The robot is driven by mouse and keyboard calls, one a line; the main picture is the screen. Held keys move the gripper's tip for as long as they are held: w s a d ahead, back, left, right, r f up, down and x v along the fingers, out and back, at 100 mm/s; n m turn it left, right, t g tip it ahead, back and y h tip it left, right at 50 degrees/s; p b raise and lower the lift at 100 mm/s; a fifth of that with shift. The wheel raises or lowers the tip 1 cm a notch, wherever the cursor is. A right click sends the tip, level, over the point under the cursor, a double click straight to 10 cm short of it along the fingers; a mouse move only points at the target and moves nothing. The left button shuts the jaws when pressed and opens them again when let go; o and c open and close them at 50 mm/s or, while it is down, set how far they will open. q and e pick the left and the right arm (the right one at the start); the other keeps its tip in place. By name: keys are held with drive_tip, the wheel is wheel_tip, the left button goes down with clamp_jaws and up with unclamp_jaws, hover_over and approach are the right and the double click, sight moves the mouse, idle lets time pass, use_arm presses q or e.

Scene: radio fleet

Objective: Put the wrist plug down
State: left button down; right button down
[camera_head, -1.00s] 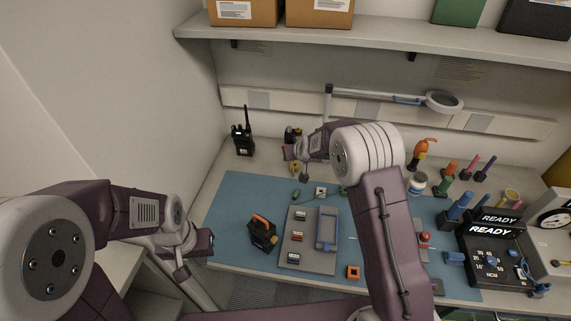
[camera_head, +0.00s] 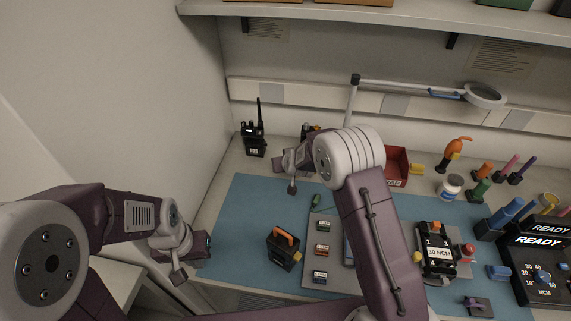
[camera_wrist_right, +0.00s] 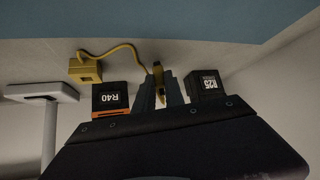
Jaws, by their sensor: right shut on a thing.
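The yellow wrist plug (camera_wrist_right: 158,76) shows in the right wrist view between the two grey fingers of my right gripper (camera_wrist_right: 161,90), which is shut on it. A yellow cord runs from its far end to a yellow block (camera_wrist_right: 86,69) on the pale bench. In the head view my right gripper (camera_head: 290,160) is over the back left of the bench, and its fingertips and the plug are hidden. My left gripper (camera_head: 203,245) is off the mat's left edge; its fingers do not show clearly.
Blocks marked R40 (camera_wrist_right: 110,98) and R25 (camera_wrist_right: 207,86) flank my right fingers. A black radio (camera_head: 254,138) stands at the back left, a red bin (camera_head: 397,166) behind my right arm. The blue mat (camera_head: 235,225) has free room at its left.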

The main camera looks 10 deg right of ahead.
use_arm(q)
drive_tip(key=shift+s+a, duration=0.1)
drive_tip(key=shift+s, duration=0.25)
use_arm(e)
drive_tip(key=shift+s+a, duration=0.1)
drive_tip(key=shift+s, duration=0.2)
use_arm(q)
drive_tip(key=shift+f+b, duration=0.15)
drive_tip(key=shift+b, duration=0.15)
drive_tip(key=shift+f, duration=0.1)
use_arm(e)
drive_tip(key=shift+f, duration=0.25)
use_arm(q)
drive_tip(key=shift+w, duration=0.2)
use_arm(e)
drive_tip(key=c, duration=1.4)
unclamp_jaws()
drive_tip(key=shift+w, duration=0.15)
use_arm(q)
drive_tip(key=shift+s, duration=0.15)
